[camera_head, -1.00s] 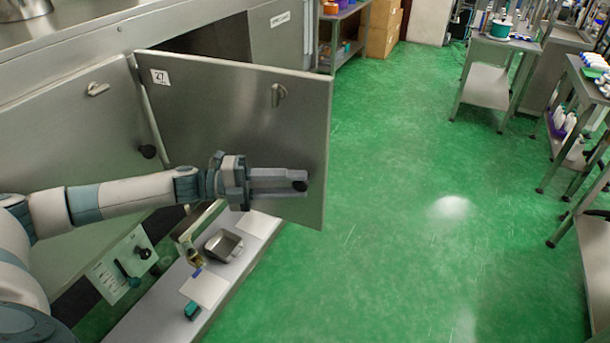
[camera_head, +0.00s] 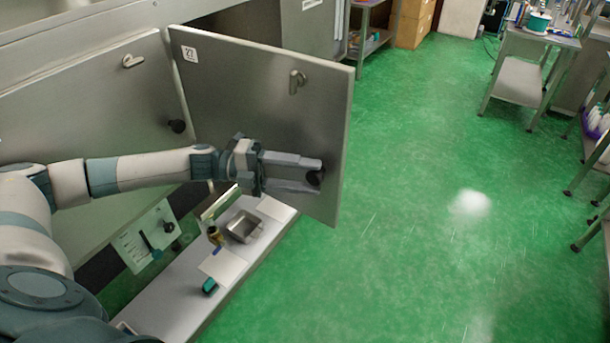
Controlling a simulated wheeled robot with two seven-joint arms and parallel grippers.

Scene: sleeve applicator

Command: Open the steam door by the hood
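The steel door (camera_head: 250,100) with a "27" label stands swung open from its hinge edge on the left. It has a small latch handle (camera_head: 297,81) near its top and a black knob (camera_head: 316,177) near its lower free edge. My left gripper (camera_head: 312,176) reaches across the door's face from the left. Its two fingers lie above and below the black knob, which sits between the fingertips and appears held. The contact itself is partly hidden. My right gripper is not in view.
A second steel door (camera_head: 90,110) with its own latch and black knob stands left of the hinge. Below is a narrow ledge (camera_head: 180,305) with a metal tray (camera_head: 243,226) and small items. Green floor is clear to the right, with carts (camera_head: 517,80) beyond.

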